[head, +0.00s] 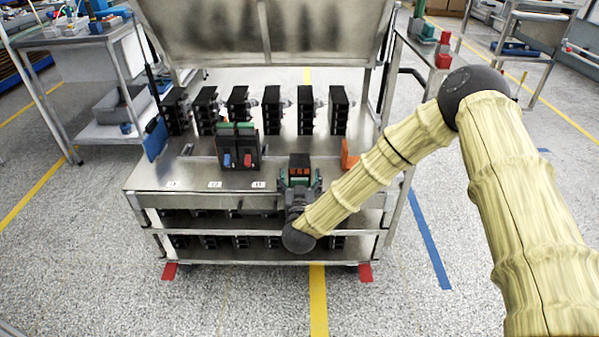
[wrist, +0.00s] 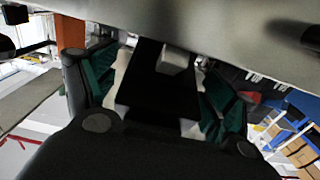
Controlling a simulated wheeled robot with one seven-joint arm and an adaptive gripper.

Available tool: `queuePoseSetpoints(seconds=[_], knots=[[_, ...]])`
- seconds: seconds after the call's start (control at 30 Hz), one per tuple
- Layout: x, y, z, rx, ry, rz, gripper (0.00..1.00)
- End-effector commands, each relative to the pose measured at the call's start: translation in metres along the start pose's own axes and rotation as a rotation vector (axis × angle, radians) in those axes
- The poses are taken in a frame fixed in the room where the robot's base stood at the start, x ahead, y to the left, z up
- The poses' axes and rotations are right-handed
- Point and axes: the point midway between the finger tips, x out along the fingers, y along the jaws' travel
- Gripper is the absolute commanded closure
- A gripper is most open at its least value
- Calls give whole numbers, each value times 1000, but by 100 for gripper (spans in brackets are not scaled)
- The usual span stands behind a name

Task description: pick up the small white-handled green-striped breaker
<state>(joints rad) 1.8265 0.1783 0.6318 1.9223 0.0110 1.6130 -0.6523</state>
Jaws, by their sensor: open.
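In the wrist view my gripper (wrist: 160,90) shows open, with a black block (wrist: 155,78) bearing a pale notch between the green fingers. Contact cannot be told. To the left stand black breakers with green tops (head: 237,148), with a blue and a red handle in front. I cannot make out a white handle or green stripe on the breaker between my fingers.
The metal cart (head: 150,178) has a raised lid (head: 265,30) behind. Several black breakers (head: 272,110) stand in a row at its back. An orange piece (head: 349,154) stands right of my gripper. Lower shelves hold more black units.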

Motion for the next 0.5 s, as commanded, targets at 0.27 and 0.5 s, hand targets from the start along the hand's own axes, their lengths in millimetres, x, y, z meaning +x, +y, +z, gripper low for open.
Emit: queuePoseSetpoints(seconds=[0.27, 0.5], knots=[[4, 0, 0, 0, -1, -1, 16], [4, 0, 0, 0, -1, -1, 54]])
